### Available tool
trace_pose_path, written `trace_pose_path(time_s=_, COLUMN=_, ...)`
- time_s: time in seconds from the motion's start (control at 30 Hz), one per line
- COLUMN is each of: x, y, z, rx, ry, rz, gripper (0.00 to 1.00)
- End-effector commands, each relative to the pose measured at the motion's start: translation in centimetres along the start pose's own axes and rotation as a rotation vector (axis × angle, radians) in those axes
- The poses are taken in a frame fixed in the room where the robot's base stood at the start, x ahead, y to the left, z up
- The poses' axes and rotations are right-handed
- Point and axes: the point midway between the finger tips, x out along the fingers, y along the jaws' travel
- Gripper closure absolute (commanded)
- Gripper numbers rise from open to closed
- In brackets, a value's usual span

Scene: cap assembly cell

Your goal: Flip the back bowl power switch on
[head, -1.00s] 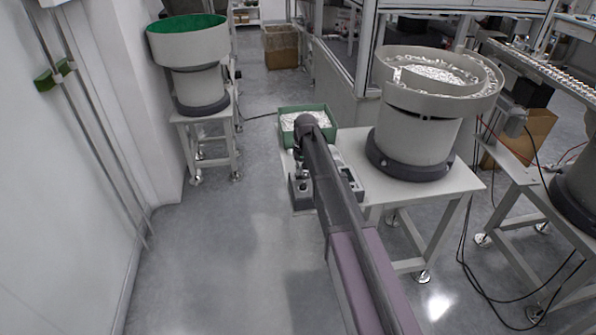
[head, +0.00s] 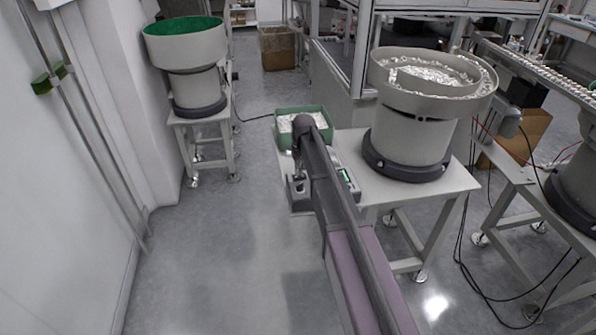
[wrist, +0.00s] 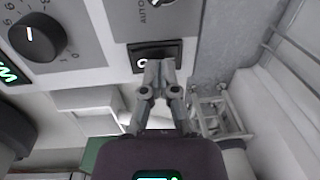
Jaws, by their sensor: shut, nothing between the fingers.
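In the wrist view a black rocker switch (wrist: 155,54) sits on a light grey control panel (wrist: 105,22), with a white round mark showing on it. My gripper (wrist: 158,68) is shut and empty, its fingertips right at the switch's lower edge. I cannot tell whether they touch it, and they hide part of it. A black knob (wrist: 37,37) and a lit green display (wrist: 10,75) are on the same unit. In the head view my arm covers much of the control unit; its green display (head: 347,175) shows lit.
A bowl feeder (head: 412,135) stands on a white table (head: 440,185) right of my arm. A green bin (head: 283,135) is at that table's far end. A green-lined bowl feeder (head: 190,48) stands farther back left. The floor left of my arm is clear.

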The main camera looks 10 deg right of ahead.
Motion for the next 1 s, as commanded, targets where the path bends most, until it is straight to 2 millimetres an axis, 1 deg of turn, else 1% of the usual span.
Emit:
trace_pose_path(time_s=0.37, x=-0.1, y=0.1, z=0.0, rx=0.001, ry=0.000, rz=0.000, gripper=1.00)
trace_pose_path(time_s=0.53, x=-0.4, y=0.0, z=0.0, rx=0.001, ry=0.000, rz=0.000, gripper=1.00)
trace_pose_path(time_s=0.77, x=-1.7, y=-0.2, z=0.0, rx=0.001, ry=0.000, rz=0.000, gripper=1.00)
trace_pose_path(time_s=1.0, x=-3.6, y=-0.6, z=0.0, rx=0.001, ry=0.000, rz=0.000, gripper=1.00)
